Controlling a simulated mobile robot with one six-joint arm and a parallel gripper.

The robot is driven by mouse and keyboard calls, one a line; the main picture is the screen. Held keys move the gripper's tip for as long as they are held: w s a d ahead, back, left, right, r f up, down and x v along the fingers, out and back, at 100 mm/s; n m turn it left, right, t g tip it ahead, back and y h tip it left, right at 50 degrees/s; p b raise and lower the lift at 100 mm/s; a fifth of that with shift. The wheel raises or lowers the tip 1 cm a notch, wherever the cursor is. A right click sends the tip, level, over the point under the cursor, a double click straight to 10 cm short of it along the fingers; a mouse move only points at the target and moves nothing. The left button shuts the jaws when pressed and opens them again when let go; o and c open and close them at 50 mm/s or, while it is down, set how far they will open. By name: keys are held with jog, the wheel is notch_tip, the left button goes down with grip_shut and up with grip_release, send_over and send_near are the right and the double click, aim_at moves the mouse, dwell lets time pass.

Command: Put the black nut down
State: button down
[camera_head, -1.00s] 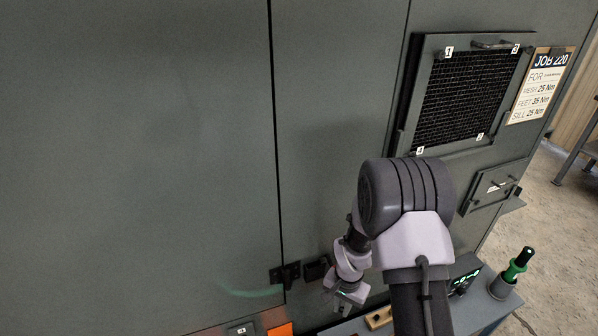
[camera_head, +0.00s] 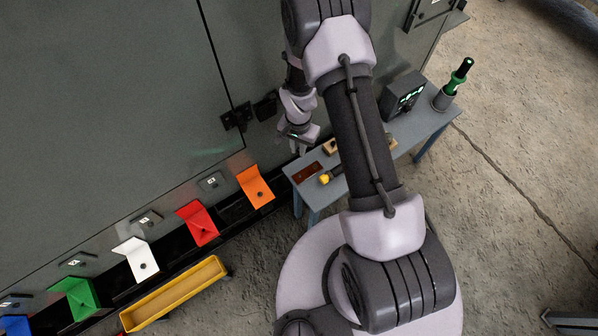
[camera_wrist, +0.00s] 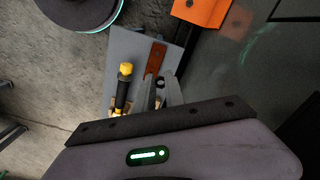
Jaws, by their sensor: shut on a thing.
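My gripper (camera_head: 298,147) is over the left end of the small blue-grey bench (camera_head: 416,128), beside the cabinet wall. In the wrist view its two fingers (camera_wrist: 160,82) point toward the bench. They are shut on a small dark thing, the black nut (camera_wrist: 160,85), which is mostly hidden between them. A reddish-brown pad (camera_head: 307,172) lies on the bench near the gripper. It also shows in the wrist view (camera_wrist: 157,58), just past the fingertips. I cannot tell the exact gap between nut and bench.
A yellow-and-black tool (camera_wrist: 124,85) lies beside the pad. A wooden block (camera_head: 330,146), a black display box (camera_head: 403,98) and a green-and-black tool (camera_head: 456,80) stand farther along the bench. An orange bracket (camera_head: 255,187) and a yellow tray (camera_head: 175,293) are to the left.

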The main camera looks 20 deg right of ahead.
aim_at(300, 178)
notch_tip(300, 178, down, 6)
jog(key=s+m, duration=0.1)
jog(key=m, duration=0.1)
jog(key=shift+f, duration=0.2)
jog(key=shift+s, duration=0.1)
notch_tip(300, 178, down, 10)
jog(key=b, duration=0.5)
jog(key=shift+f, duration=0.25)
jog(key=shift+s+f+b, duration=0.1)
jog(key=shift+f+b, duration=0.05)
jog(key=shift+b, duration=0.15)
jog(key=shift+s, duration=0.1)
jog(key=c, duration=1.4)
grip_release()
